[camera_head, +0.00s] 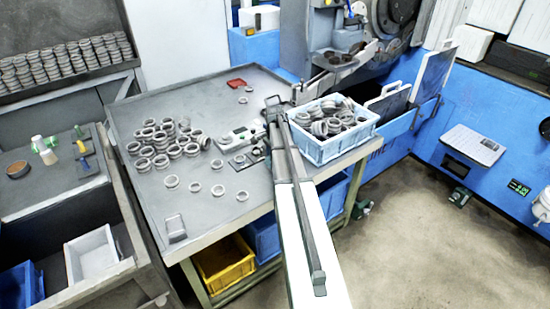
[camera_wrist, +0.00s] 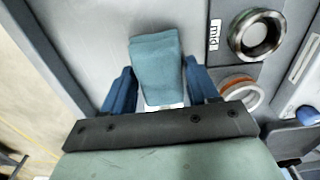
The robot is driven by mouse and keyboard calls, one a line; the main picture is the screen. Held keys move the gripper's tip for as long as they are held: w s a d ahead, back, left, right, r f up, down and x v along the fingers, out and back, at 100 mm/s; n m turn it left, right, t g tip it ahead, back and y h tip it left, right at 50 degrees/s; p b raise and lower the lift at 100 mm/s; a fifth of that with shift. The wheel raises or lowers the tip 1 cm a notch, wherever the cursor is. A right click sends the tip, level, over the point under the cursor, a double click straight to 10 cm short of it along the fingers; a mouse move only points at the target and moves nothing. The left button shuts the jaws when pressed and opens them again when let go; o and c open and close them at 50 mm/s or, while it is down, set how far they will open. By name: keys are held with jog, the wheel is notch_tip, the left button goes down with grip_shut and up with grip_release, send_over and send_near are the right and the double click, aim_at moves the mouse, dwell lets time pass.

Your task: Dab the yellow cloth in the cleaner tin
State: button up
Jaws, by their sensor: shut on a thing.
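In the wrist view, my gripper (camera_wrist: 158,70) has its two blue fingers on either side of a folded teal, cloth-like pad (camera_wrist: 155,48) and is shut on it. The pad looks teal, not yellow. It sticks out past the fingertips over a grey surface. I cannot tell whether either is the cleaner tin. In the head view, my arm hides the pad and most of the gripper.
A light blue crate of rings (camera_head: 318,152) stands right of my arm. A brown round dish (camera_head: 18,169) sits on the left bench.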

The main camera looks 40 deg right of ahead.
jog(key=shift+r, duration=3.35)
